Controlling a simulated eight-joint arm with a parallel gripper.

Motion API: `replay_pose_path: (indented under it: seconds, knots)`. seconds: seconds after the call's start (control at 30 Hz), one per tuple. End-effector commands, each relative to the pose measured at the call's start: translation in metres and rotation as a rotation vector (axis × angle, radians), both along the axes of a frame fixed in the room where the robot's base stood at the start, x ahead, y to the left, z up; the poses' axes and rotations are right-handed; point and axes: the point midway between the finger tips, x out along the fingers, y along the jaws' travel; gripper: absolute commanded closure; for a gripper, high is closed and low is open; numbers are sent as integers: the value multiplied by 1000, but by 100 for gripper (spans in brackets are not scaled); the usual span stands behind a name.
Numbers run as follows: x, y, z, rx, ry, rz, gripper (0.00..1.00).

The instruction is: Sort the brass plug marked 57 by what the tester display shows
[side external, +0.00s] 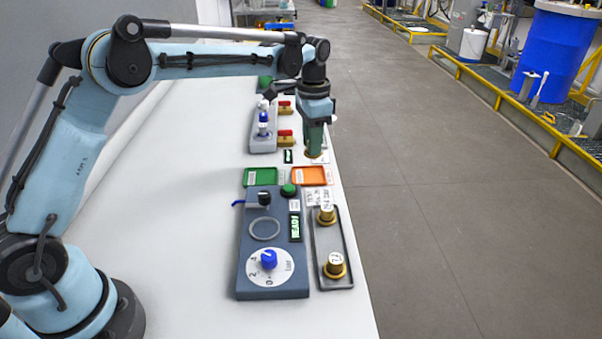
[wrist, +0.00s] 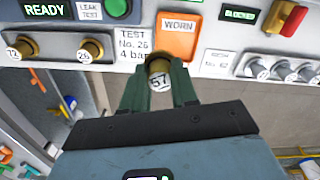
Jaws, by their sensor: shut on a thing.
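My gripper (side external: 314,145) is shut on the brass plug marked 57 (wrist: 158,79), whose pale marked face points to the wrist camera. The plug shows in the side view as a small brass end (side external: 313,155) below the fingers, near the far edge of the orange tray (side external: 309,176). That tray reads WORN in the wrist view (wrist: 177,36); its height below the plug is hard to judge. A green tray (side external: 261,177) lies left of it. The grey tester (side external: 272,275) has an empty ring (side external: 264,229), and its lit display (wrist: 45,9) reads READY.
A grey tray (side external: 325,240) right of the tester holds plugs marked 72 (wrist: 17,47) and 28 (wrist: 91,49). Beyond the sorting trays stand a blue-and-white fitting (side external: 263,125), red levers (side external: 285,133) and a display reading BLOCKED (wrist: 238,14). The bench's right edge drops to floor.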

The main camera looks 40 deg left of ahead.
Motion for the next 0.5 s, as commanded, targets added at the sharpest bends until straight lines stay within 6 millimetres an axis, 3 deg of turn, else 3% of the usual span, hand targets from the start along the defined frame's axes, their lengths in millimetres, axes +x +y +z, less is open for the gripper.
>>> replay_pose_path:
  seconds: [0.2,0.5]
  knots:
    - [15,22,-14,0,0,1,100]
    - [16,25,-30,0,0,0,100]
